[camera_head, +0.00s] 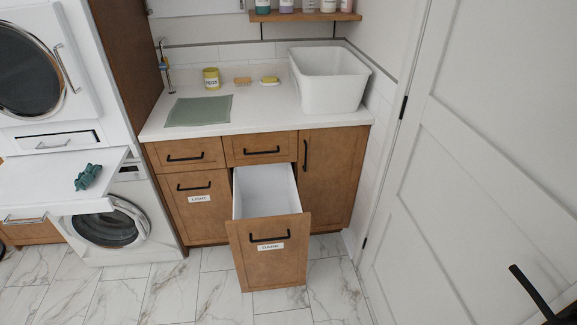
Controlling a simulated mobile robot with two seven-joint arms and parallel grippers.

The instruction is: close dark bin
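The dark bin (269,268) is a tilted-looking pull-out drawer with a brown wooden front, a black bar handle (269,237) and a white label reading DARK. It stands pulled out from the cabinet, and its white inside (265,190) shows from above and looks empty. The light bin (199,212) to its left has a label reading LIGHT and is shut flush with the cabinet. Neither of my grippers shows in the head view.
A white counter (250,105) above holds a white tub (328,80), a yellow tin (211,79) and a green mat (199,111). A washer (108,228) stands left beneath a pulled-out shelf (50,187) with a teal cloth (88,177). A white door (480,160) is at right. The marble floor in front is clear.

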